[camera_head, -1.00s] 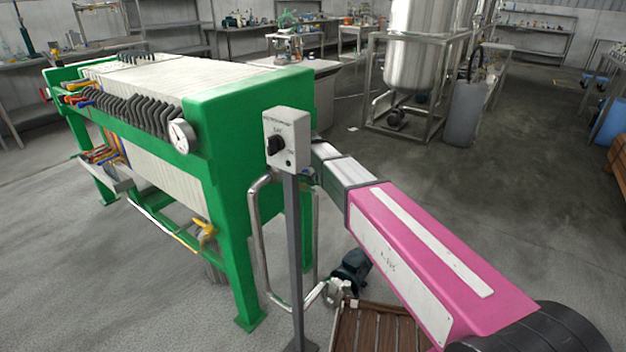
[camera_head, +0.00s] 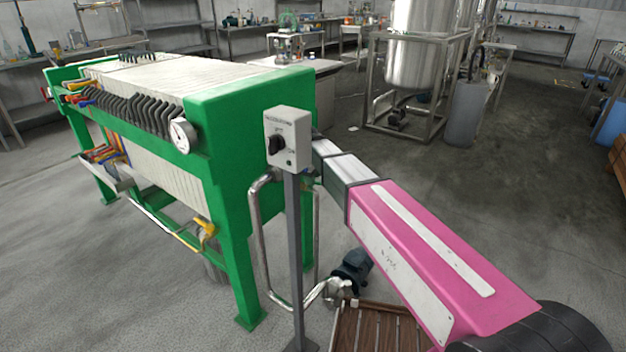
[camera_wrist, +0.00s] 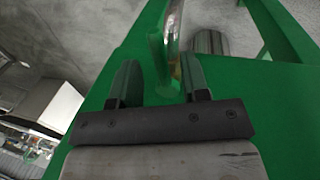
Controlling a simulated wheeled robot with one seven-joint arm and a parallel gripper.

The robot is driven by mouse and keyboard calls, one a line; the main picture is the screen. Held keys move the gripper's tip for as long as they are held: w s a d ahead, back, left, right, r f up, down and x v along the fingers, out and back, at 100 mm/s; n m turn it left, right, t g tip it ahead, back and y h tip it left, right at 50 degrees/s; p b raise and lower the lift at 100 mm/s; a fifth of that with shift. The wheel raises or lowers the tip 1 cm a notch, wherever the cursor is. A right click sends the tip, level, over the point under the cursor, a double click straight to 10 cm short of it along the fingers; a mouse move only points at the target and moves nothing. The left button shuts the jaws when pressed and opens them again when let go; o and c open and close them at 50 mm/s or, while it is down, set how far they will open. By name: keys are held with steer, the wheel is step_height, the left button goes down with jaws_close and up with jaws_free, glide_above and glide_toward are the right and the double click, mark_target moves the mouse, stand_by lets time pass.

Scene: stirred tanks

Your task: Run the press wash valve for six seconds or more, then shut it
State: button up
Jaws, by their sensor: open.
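The filter press has a green frame (camera_head: 215,100) and a pale plate pack (camera_head: 140,70). A yellow handle (camera_head: 206,228) shows low on the press side. I cannot tell which fitting is the wash valve. In the head view my gripper is hidden behind the grey control box (camera_head: 288,138), close to the press's end. In the wrist view my gripper (camera_wrist: 157,75) is open, its fingers on either side of a green part and a shiny pipe (camera_wrist: 174,35). I cannot tell whether they touch.
The control box stands on a grey post (camera_head: 294,250) in front of my arm. A bent steel pipe (camera_head: 258,230) rises beside the press leg. A dark pump (camera_head: 350,272) and wooden slats (camera_head: 375,330) lie low beneath my arm. Open floor is at right.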

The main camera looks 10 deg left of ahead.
step_height(320, 180, up, 10)
steer(key=s, duration=0.1)
steer(key=shift+s+a+f, duration=0.25)
steer(key=shift+s, duration=0.15)
steer(key=s+d+f+m, duration=0.15)
steer(key=d+f, duration=0.25)
steer(key=d, duration=0.4)
steer(key=s+d+f+m+g, duration=0.1)
steer(key=d+f+m, duration=0.25)
steer(key=d, duration=0.45)
steer(key=s+d+f+m, duration=0.1)
steer(key=d+f+m, duration=0.1)
steer(key=d+f, duration=0.35)
steer(key=s+d+f+m, duration=0.2)
steer(key=s+d, duration=0.2)
steer(key=d, duration=0.3)
steer(key=s+d+f+m, duration=0.3)
steer(key=s+d, duration=0.1)
steer(key=d, duration=0.3)
steer(key=s+d+f+m+g, duration=0.1)
steer(key=s+d+f+m, duration=0.1)
steer(key=d, duration=0.5)
steer(key=shift+s+d+f+m+y, duration=0.3)
steer(key=shift+s+m, duration=0.2)
steer(key=shift+s, duration=0.65)
steer(key=shift+s, duration=0.1)
